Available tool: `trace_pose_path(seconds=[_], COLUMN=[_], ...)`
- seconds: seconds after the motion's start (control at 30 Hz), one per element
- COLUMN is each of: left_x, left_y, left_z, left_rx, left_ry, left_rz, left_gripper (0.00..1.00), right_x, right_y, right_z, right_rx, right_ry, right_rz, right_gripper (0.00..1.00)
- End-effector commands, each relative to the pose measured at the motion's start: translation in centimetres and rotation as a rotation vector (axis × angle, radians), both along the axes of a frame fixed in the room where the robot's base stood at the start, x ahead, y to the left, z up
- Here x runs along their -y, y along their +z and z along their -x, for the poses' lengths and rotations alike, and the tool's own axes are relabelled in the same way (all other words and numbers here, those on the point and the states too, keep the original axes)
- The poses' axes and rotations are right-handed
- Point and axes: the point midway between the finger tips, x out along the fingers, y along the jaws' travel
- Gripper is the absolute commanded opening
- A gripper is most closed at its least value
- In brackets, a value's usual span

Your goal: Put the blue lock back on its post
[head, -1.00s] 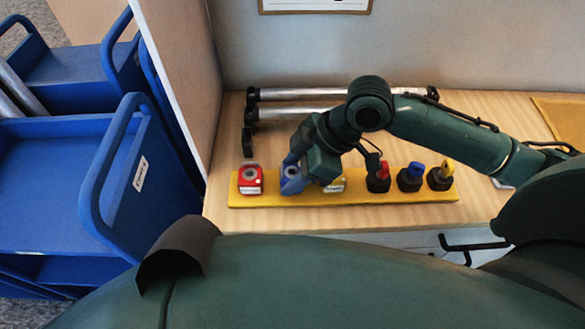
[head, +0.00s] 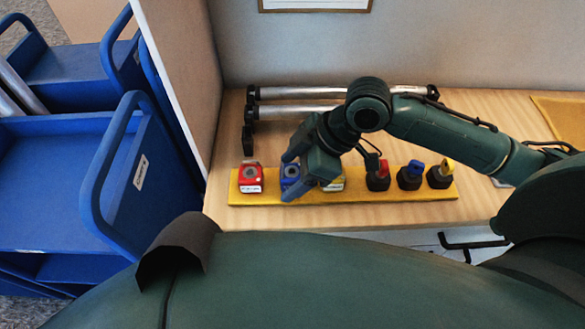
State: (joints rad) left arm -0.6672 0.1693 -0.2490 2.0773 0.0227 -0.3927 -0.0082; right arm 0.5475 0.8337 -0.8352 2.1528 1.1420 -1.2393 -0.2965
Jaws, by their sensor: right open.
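The blue lock (head: 290,184) sits on the yellow board (head: 270,198), between the red lock (head: 250,178) and a whitish-yellow lock (head: 335,184). It looks upright and level with its neighbours; its post is hidden under it. My right gripper (head: 286,177) is open, its fingers on either side of the blue lock, one behind it and one in front. Whether the fingers touch the lock I cannot tell. The gripper's body partly covers the whitish-yellow lock. My left gripper is not in view.
Black pieces with red (head: 382,169), blue (head: 417,168) and yellow (head: 447,164) tops stand on the board's right half. Metal rollers (head: 300,114) lie behind. A partition (head: 178,75) closes the left side; blue carts (head: 70,200) stand beyond it.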

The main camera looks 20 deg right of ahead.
Motion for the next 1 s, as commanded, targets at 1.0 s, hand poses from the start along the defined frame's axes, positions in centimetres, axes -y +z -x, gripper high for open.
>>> trace_pose_path(seconds=[1.0], left_x=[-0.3], left_y=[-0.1], left_z=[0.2], left_rx=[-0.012], left_ry=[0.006], left_rz=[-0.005], left_gripper=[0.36], right_x=[6.8], right_y=[11.1], right_z=[2.0], right_rx=[0.001], right_ry=[0.001], right_rz=[0.0], right_gripper=[0.67])
